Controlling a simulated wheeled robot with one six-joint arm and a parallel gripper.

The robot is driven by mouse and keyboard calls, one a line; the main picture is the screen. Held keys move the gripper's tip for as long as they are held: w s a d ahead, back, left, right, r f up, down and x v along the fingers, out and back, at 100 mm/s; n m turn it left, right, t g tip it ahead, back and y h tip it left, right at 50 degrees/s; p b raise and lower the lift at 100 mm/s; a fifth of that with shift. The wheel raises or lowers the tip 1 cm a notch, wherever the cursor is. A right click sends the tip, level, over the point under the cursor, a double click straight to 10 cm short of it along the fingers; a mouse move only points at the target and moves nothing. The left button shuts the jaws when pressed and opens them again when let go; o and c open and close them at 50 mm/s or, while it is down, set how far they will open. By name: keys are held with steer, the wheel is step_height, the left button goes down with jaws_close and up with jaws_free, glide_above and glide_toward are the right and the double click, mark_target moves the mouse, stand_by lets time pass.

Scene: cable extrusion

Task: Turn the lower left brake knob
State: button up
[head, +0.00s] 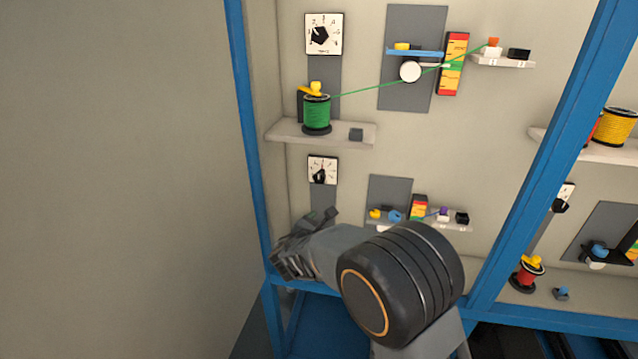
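The lower left brake knob (319,175) is a black pointer knob on a white square dial plate (329,163) on the back wall of the left bay. Its pointer is roughly upright. My gripper (299,240) is in front of the wall, below the lower left knob in the picture and apart from it. The fingers are dark and partly overlap in this view, so I cannot tell how far they are spread. My arm hides the lower left part of the bay under the dial.
An upper dial (323,34) sits above a green spool (317,113) on a shelf (285,131). A green thread runs right past a white roller (410,72). Small colored parts (394,215) stand right of the lower dial. Blue frame posts (243,120) bound the bay.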

mark_target(318, 180)
steer(key=w+a+r+n+t+y, duration=0.3)
steer(key=a+r+n+t, duration=0.1)
steer(key=r+n, duration=0.15)
steer(key=shift+n, duration=0.35)
steer(key=w+d+p, duration=0.1)
steer(key=w, duration=0.3)
steer(key=w+d+p, duration=0.1)
steer(key=w, duration=0.4)
steer(key=w+p, duration=0.2)
steer(key=w, duration=0.2)
steer(key=shift+w+d+f, duration=0.15)
steer(key=shift+d, duration=0.25)
steer(key=c, duration=0.8)
steer(key=shift+f, duration=0.1)
